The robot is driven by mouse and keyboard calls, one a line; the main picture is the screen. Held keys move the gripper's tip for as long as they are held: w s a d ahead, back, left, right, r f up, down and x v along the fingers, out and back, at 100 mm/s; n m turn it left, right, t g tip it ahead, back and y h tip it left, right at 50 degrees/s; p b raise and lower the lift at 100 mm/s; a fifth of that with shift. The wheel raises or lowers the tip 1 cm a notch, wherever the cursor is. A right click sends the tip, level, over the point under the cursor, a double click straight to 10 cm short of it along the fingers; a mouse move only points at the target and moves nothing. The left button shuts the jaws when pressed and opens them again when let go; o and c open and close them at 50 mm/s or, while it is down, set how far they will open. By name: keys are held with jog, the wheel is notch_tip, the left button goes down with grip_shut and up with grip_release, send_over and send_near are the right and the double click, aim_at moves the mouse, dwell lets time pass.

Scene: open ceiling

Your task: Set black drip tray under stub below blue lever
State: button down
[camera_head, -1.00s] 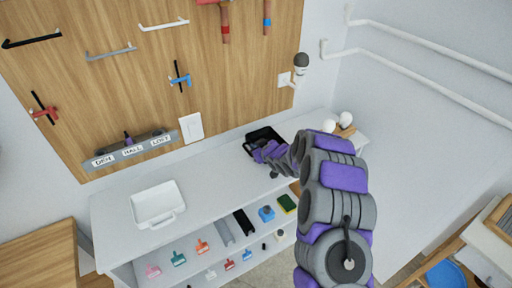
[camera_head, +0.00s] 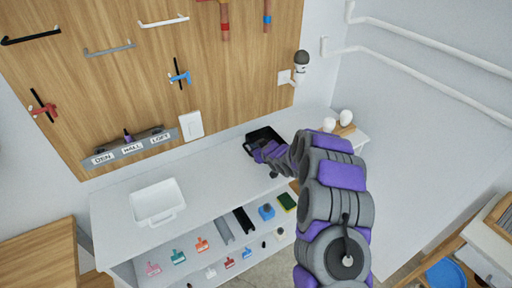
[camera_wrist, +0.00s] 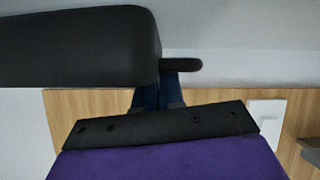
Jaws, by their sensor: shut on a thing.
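The black drip tray (camera_head: 265,134) is at the back right of the white bench, against the board. My gripper (camera_head: 261,152) is at its front edge, shut on it; the fingertips are mostly hidden. I cannot tell whether the tray touches the bench. In the wrist view a large dark rounded form (camera_wrist: 75,45), likely the tray, fills the upper left beyond the gripper's black edge. At the top of the board hang a stub with a blue band (camera_head: 267,18) and one with a red band (camera_head: 225,25). The blue lever itself is not clearly visible, cut off by the frame.
A white tray (camera_head: 139,214) stands on the bench's left. A labelled rack (camera_head: 130,149) and white plate (camera_head: 191,126) are on the board. White round objects (camera_head: 346,117) stand right of the black tray. Small coloured items lie on the shelf below. The bench's middle is clear.

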jog(key=c, duration=1.2)
grip_release()
jog(key=shift+o, duration=0.2)
jog(key=s+d+r+m+g+h+p, duration=0.15)
jog(key=s+d+r, duration=0.4)
jog(key=s, duration=0.55)
jog(key=s+d+r+m+g+h, duration=0.1)
jog(key=s+d+r+g+h, duration=0.35)
jog(key=s, duration=0.65)
jog(key=s+d+r+m, duration=0.2)
jog(key=s+d+r, duration=0.45)
jog(key=s, duration=0.45)
jog(key=s+r+m+g, duration=0.1)
jog(key=s+r+g, duration=0.1)
jog(key=s, duration=1.1)
jog(key=s+a+r+m+g, duration=0.1)
jog(key=s+r+m+g, duration=0.1)
jog(key=s, duration=1.2)
jog(key=r+g, duration=0.1)
jog(key=g, duration=0.1)
jog(key=shift+g, duration=0.3)
